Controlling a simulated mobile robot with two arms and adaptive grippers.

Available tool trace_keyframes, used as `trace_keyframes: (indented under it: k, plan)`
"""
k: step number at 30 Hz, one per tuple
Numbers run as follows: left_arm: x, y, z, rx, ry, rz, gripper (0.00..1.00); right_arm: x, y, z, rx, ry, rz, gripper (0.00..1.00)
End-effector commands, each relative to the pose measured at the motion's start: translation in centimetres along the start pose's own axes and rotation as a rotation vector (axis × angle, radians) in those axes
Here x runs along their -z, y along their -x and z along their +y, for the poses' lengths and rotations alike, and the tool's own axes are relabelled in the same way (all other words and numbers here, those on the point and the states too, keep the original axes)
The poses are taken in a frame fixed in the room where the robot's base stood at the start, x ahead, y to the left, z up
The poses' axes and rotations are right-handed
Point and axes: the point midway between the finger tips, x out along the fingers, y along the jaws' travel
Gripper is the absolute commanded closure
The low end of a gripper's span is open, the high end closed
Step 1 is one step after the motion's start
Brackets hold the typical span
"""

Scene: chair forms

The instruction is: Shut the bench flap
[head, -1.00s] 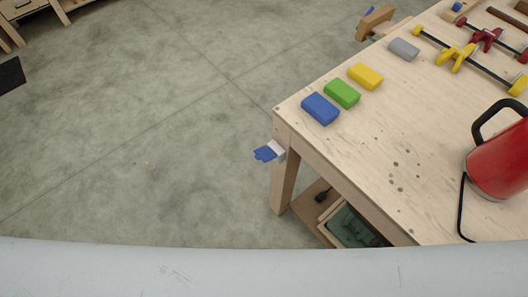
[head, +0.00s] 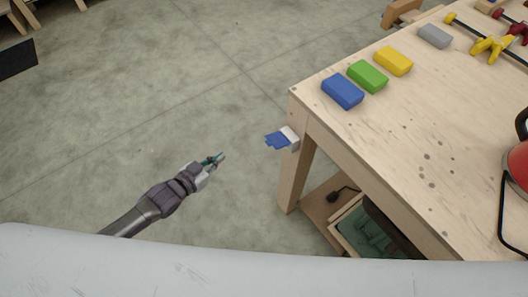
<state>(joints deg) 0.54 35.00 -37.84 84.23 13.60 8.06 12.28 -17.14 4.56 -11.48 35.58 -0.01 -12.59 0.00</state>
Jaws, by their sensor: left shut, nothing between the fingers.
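The wooden workbench (head: 390,130) fills the right of the head view, its near left corner and one leg in sight. I cannot make out a separate flap on it. A small blue and white piece (head: 281,139) sticks out to the left at the bench's corner leg. My left gripper (head: 217,158) is shut and empty over the floor, left of the bench corner and apart from the blue and white piece. My right gripper does not show.
Blue (head: 343,91), green (head: 368,76), yellow (head: 393,60) and grey (head: 435,36) blocks line the bench's left edge. A red kettle (head: 518,166), partly cut off, stands at right. Clamps lie behind. A crate (head: 352,236) sits below.

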Motion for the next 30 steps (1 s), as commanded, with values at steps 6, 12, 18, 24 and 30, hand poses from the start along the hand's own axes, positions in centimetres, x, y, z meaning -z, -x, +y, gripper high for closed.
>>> trace_keyframes:
  k: [6,12,18,24,30]
  plan:
    - [9.3,1.5,5.9,-0.250,0.000,0.257,1.00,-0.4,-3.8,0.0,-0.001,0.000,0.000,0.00]
    - [11.7,2.0,7.6,-0.305,0.016,0.302,1.00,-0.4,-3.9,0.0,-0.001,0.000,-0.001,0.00]
    - [12.8,-1.0,8.5,-0.303,0.016,0.304,1.00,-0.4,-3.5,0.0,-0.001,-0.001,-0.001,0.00]
    - [14.1,-5.0,9.8,-0.303,0.014,0.303,1.00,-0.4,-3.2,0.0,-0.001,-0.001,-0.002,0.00]
    - [12.5,-6.6,10.2,-0.300,0.015,0.294,1.00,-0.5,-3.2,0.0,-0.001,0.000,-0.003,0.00]
